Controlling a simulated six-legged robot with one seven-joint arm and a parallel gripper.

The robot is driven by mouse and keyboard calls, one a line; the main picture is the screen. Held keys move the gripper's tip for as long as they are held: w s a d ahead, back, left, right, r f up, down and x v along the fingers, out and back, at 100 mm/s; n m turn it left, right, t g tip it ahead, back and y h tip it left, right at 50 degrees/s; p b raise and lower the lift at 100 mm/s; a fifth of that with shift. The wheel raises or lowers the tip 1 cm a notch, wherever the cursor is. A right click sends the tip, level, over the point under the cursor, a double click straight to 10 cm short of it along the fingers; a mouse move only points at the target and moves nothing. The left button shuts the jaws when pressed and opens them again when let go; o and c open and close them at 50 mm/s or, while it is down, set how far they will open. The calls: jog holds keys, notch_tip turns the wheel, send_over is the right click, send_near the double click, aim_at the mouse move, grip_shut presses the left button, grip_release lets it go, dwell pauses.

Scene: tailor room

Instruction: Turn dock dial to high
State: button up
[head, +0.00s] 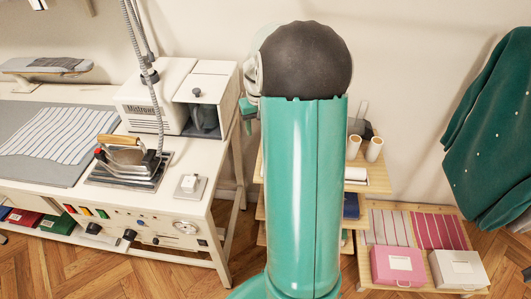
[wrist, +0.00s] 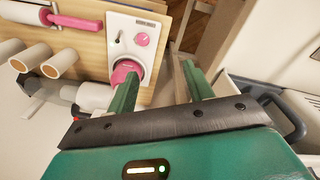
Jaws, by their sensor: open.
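In the wrist view a white panel with dark lettering stands on a pale wooden surface. It carries a small round pink dial (wrist: 142,40), likely the dock dial; its setting is too small to read. A larger pink part (wrist: 125,72) sits in a round opening of the same panel. My gripper (wrist: 158,72) is open, its two green fingers apart with nothing seen between them. The left finger overlaps the larger pink part in the picture; I cannot tell if they touch. The small dial lies beyond the fingertips. In the head view my arm hides the panel.
In the head view, an ironing table (head: 215,225) with an iron (head: 125,155) stands left. Pink (head: 398,265) and white boxes (head: 458,270) sit on a low shelf at right, below a green coat (head: 490,130).

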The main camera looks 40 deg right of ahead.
jog(key=shift+m, duration=0.4)
jog(key=d+f, duration=0.1)
jog(key=f, duration=0.5)
jog(key=d+f, duration=0.2)
jog(key=f, duration=0.4)
jog(key=s+d+f, duration=0.1)
jog(key=d+f, duration=0.1)
jog(key=f, duration=0.4)
jog(key=shift+f, duration=0.15)
jog(key=c, duration=1)
jog(key=shift+o, duration=0.2)
